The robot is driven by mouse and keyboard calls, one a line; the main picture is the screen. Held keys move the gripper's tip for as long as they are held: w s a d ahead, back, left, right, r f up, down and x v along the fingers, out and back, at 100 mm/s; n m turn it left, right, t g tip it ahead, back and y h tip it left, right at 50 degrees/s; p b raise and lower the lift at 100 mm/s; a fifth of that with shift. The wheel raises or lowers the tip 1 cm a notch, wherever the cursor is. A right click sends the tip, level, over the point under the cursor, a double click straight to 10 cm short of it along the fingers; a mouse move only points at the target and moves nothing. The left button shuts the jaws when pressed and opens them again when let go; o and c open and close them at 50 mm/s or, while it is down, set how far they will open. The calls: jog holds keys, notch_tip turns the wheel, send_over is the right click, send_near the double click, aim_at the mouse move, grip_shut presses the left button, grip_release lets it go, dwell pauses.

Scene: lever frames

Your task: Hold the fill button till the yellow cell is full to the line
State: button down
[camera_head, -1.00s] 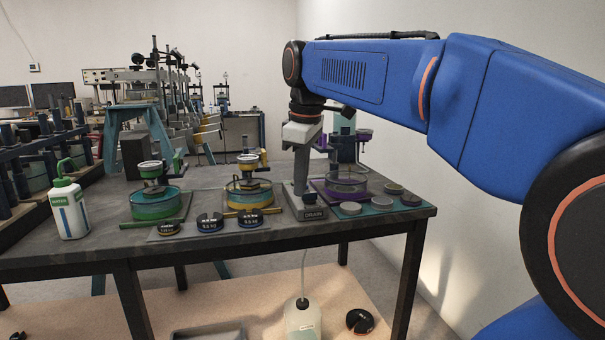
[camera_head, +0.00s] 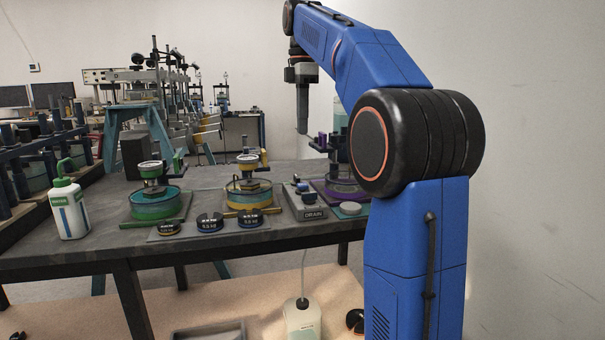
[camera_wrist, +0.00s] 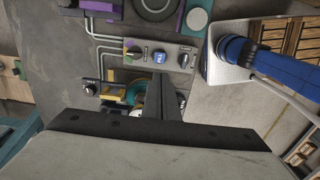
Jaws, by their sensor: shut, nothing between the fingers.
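The yellow cell (camera_head: 247,197), a clear round dish with yellow trim and a dial on top, stands mid-table in the head view. I cannot make out its fill level against a line. In the wrist view my gripper partly hides it. The grey control box (camera_head: 305,206), marked DRAIN on its front, stands right of it. It carries a blue button (camera_wrist: 160,57), a coloured knob (camera_wrist: 134,52) and a black switch (camera_wrist: 183,66). I cannot read the button's label. My gripper (camera_head: 302,130) is shut and empty, raised well above the box and touching nothing.
The green cell (camera_head: 157,205) and a white bottle (camera_head: 69,210) stand to the left. The purple cell (camera_head: 338,190) is right of the box, partly behind my arm. Black weights (camera_head: 210,223) lie in front. A clear container (camera_head: 302,318) stands below the table.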

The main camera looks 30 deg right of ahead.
aim_at(302, 184)
dwell(0.4)
notch_tip(302, 184, down, 14)
dwell(0.7)
